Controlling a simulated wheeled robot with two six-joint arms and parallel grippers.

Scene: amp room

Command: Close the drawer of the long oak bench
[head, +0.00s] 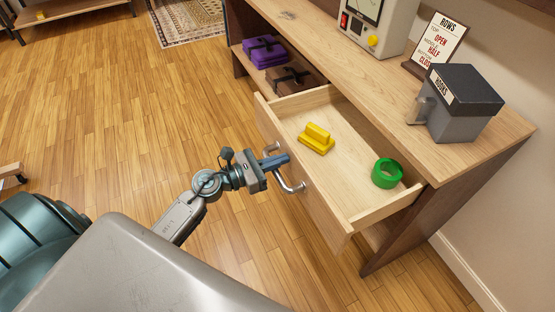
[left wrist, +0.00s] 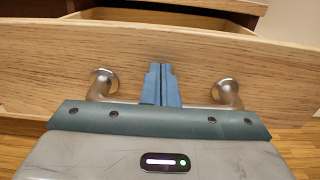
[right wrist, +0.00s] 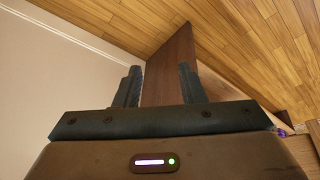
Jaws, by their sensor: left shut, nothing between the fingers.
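The long oak bench (head: 500,148) has its drawer (head: 322,212) pulled well out. A yellow block (head: 317,139) and a green ring (head: 387,173) lie in it. A curved metal handle (head: 291,188) is on the drawer front. My left gripper (head: 284,160) is shut and empty at the handle, its fingertips close to the drawer front. In the left wrist view its blue fingers (left wrist: 161,74) are together between the two handle posts; I cannot tell whether they touch the wood. My right gripper (right wrist: 158,82) is open, with a dark brown panel (right wrist: 168,60) beyond its fingers.
On the bench top stand a grey box (head: 458,112) with a dark lid, a sign (head: 438,42) and a beige meter (head: 380,25). Purple (head: 265,52) and brown (head: 293,80) bundles lie on the lower shelf.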

